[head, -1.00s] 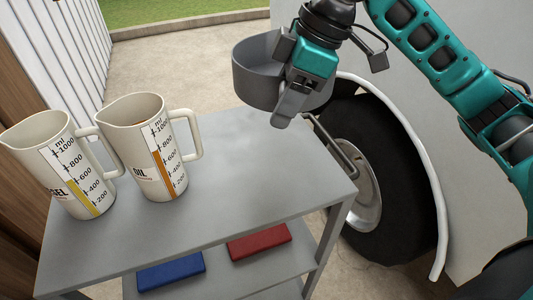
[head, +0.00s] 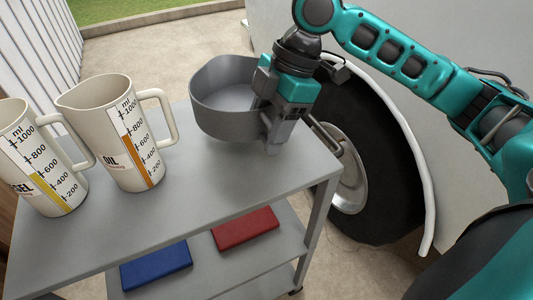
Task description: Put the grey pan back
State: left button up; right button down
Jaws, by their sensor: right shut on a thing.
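The grey pan (head: 222,118) is at the back right of the grey cart's top shelf (head: 190,225). It is upright, with its inside showing. I cannot tell whether its base touches the shelf. My right gripper (head: 270,138) is shut on the pan's right side, where the fingers cover part of the wall. My left gripper is out of view.
Two measuring jugs, one marked OIL (head: 112,140) and one partly cut off at the left (head: 35,165), stand left of the pan. A blue box (head: 156,265) and a red box (head: 245,228) lie on the lower shelf. A vehicle wheel (head: 375,170) is close on the right.

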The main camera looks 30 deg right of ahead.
jog(key=shift+f, duration=0.8)
jog(key=shift+f+b, duration=0.45)
jog(key=shift+f, duration=1.6)
jog(key=shift+f, duration=0.1)
jog(key=shift+c, duration=1.8)
grip_release()
jog(key=p+v, duration=0.2)
jog(key=v, duration=1)
jog(key=shift+s, duration=0.1)
